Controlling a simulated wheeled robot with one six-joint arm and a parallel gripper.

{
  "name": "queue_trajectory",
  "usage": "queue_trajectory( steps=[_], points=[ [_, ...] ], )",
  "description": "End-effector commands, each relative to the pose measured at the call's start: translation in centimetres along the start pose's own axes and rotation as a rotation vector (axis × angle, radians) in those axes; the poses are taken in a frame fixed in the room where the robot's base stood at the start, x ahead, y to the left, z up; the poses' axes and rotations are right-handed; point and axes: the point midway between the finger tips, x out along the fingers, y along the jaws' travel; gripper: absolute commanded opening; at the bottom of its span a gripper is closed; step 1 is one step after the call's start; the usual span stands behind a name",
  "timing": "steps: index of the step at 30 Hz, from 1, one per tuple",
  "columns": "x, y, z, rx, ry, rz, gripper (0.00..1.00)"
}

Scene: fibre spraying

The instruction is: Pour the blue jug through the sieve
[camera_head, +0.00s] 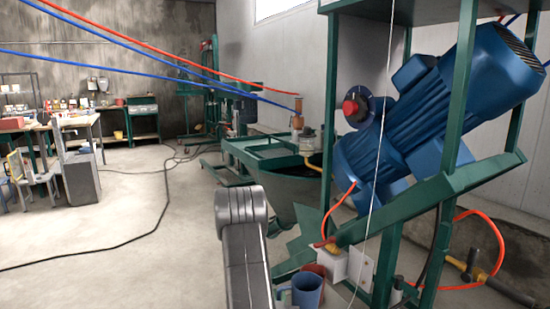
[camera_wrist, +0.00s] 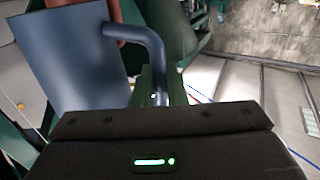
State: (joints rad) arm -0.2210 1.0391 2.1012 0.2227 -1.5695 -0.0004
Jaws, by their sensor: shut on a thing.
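The blue jug (camera_wrist: 75,60) fills the upper left of the wrist view, its handle reaching right and down. It also shows at the bottom of the head view (camera_head: 307,290), beside the green machine frame. My gripper (camera_wrist: 158,97) is shut on the jug's handle; its dark body covers the lower part of the wrist view. The jug looks tilted in the wrist view, but its contents are hidden. In the head view my gripper is hidden or cut off at the bottom edge. I cannot make out a sieve in either view.
A reddish vessel (camera_head: 318,270) is just behind the jug. A green machine with a large blue motor (camera_head: 430,110) stands at right, with a green trough (camera_head: 285,210) behind. Black cable (camera_head: 140,232) lies on open floor at left. Workbenches (camera_head: 65,122) stand far left.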

Motion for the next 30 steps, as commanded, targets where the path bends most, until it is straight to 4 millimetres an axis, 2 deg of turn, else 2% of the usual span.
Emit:
queue_trajectory(
  steps=[17,30],
  points=[
    [0.1,-0.1,-0.2,0.000,0.002,-0.002,0.00],
    [-0.3,-0.1,-2.0,-0.001,-0.002,0.000,0.00]
  ],
)
